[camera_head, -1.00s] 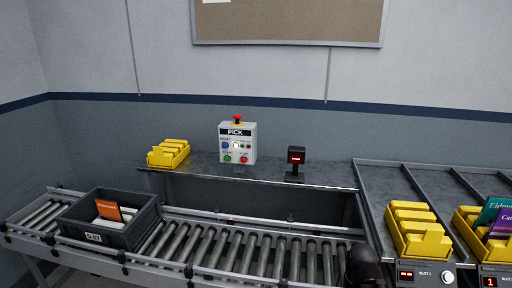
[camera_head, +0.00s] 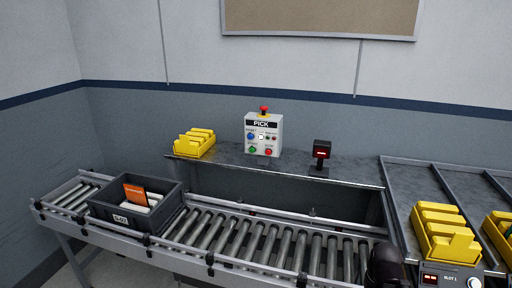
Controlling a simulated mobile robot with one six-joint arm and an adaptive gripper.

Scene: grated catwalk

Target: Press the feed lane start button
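A grey control box labelled PICK (camera_head: 263,134) stands on the shelf behind the conveyor. It has a red mushroom button (camera_head: 263,110) on top. On its face are a blue button (camera_head: 250,137), a white one (camera_head: 261,137), a green button (camera_head: 252,149) at lower left and a red button (camera_head: 268,152) at lower right. The small lettering is too blurred to read fully, so I cannot confirm which is the feed lane start. A dark rounded part, probably of my arm, shows at the bottom right; my gripper's fingers are not visible.
A roller conveyor (camera_head: 265,245) runs across the front, carrying a dark tote (camera_head: 118,222) with an orange item (camera_head: 135,194). A yellow bin (camera_head: 194,143) and a scanner with a red display (camera_head: 321,152) flank the box on the shelf (camera_head: 225,160). Another yellow bin (camera_head: 445,232) sits at right.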

